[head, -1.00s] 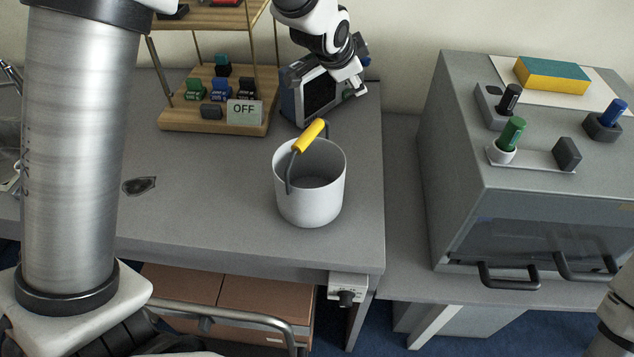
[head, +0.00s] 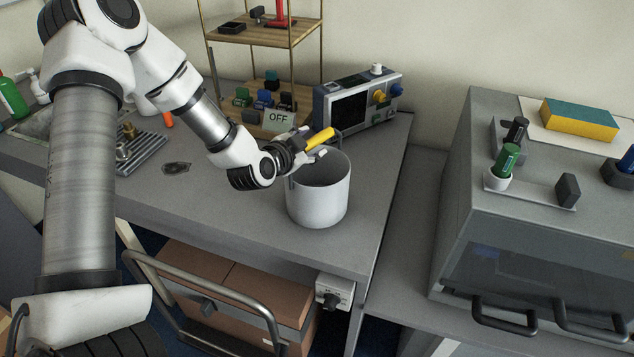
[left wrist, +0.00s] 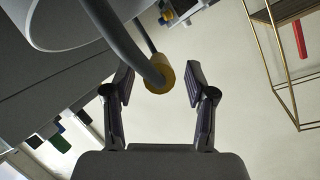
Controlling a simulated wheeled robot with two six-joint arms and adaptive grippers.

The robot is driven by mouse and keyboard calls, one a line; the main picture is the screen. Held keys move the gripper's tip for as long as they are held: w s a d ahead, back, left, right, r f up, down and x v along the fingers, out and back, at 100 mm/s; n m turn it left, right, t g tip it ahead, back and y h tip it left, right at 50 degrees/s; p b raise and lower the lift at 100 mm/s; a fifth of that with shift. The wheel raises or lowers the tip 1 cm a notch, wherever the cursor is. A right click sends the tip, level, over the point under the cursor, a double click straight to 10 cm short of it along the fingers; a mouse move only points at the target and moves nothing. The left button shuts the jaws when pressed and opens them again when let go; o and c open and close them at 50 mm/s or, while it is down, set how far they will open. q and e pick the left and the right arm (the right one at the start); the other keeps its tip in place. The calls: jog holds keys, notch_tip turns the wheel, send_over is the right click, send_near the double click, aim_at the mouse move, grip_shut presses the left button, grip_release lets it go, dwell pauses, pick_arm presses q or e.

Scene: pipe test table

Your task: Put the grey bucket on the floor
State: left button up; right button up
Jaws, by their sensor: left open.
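The grey bucket (head: 318,200) stands upright on the grey table (head: 240,220), near its right end. Its dark handle with a yellow grip (head: 320,138) is raised above the rim. My left gripper (head: 313,150) is at the left side of the handle, close to the yellow grip. In the left wrist view the open fingers (left wrist: 160,88) stand on either side of the end of the yellow grip (left wrist: 160,78), with a gap to each side. The bucket's wall (left wrist: 65,22) shows there at upper left. My right gripper is not in view.
An instrument box with knobs (head: 350,103) stands behind the bucket, beside a wooden shelf (head: 240,115) with an OFF sign. A grey cabinet (head: 455,190) is to the right. A cart with brown boxes (head: 225,285) is below the table. Blue floor shows in narrow gaps.

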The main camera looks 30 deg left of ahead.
pick_arm(q)
jog(key=shift+w+d+f, duration=0.15)
jog(key=shift+w, duration=0.5)
jog(key=shift+w+d+f, duration=0.1)
jog(key=shift+w, duration=0.5)
jog(key=shift+w+a+f, duration=0.3)
jog(key=shift+s+a, duration=0.1)
jog(key=c, duration=0.8)
jog(key=shift+d+r, duration=0.1)
jog(key=shift+d, duration=0.1)
grip_shut()
jog(key=shift+a, duration=0.1)
